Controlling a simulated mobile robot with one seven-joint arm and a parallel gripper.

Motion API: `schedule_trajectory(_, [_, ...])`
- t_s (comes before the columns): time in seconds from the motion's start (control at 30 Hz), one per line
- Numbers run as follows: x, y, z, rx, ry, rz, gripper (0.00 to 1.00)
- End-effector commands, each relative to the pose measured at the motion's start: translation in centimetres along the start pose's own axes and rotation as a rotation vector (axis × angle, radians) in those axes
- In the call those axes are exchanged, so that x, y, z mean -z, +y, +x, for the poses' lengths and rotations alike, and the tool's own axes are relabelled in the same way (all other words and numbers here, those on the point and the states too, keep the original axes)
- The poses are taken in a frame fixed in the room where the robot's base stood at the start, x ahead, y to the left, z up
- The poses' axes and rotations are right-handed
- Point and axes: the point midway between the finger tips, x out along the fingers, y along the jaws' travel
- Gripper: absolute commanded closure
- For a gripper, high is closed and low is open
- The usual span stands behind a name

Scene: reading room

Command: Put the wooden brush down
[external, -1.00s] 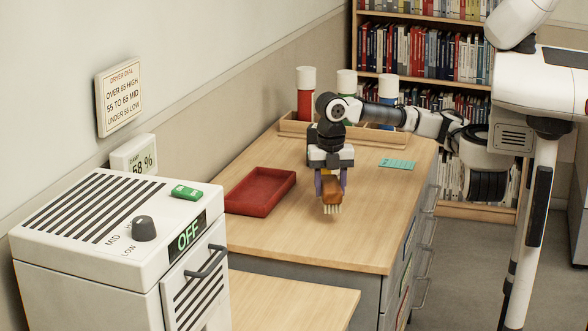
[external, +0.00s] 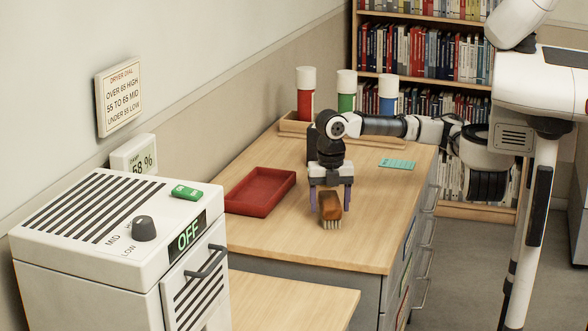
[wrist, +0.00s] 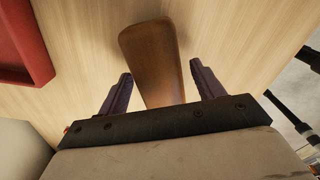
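The wooden brush (external: 330,206) has a brown back and pale bristles. It rests on the wooden desk top (external: 290,230), right of the red tray. My gripper (external: 331,198) is above and around the brush with its purple fingers spread. In the wrist view the brown brush back (wrist: 152,60) lies between the two fingers of my gripper (wrist: 158,90), with a gap on each side. The gripper is open and holds nothing. The bristles are hidden in the wrist view.
A red tray (external: 232,204) lies left of the brush. Red, green and blue white-capped bottles (external: 346,95) stand in a wooden holder at the back. A teal card (external: 397,163) lies at the right. A white machine (external: 120,220) reading OFF stands front left. Desk around the brush is clear.

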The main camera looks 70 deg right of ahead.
Motion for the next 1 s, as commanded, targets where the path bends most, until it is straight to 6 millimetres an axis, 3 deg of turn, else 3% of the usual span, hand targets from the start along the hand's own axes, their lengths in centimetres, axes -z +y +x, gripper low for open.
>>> schedule_trajectory(0.23, [0.0,0.0,-0.2,0.0,-0.001,0.0,0.33])
schedule_trajectory(0.37, [0.0,0.1,-1.3,-0.002,0.0,0.0,0.33])
schedule_trajectory(0.8, [0.0,0.0,-10.2,-0.002,0.0,0.0,0.33])
schedule_trajectory(1.0, [0.0,0.0,-12.1,-0.001,0.0,0.0,0.33])
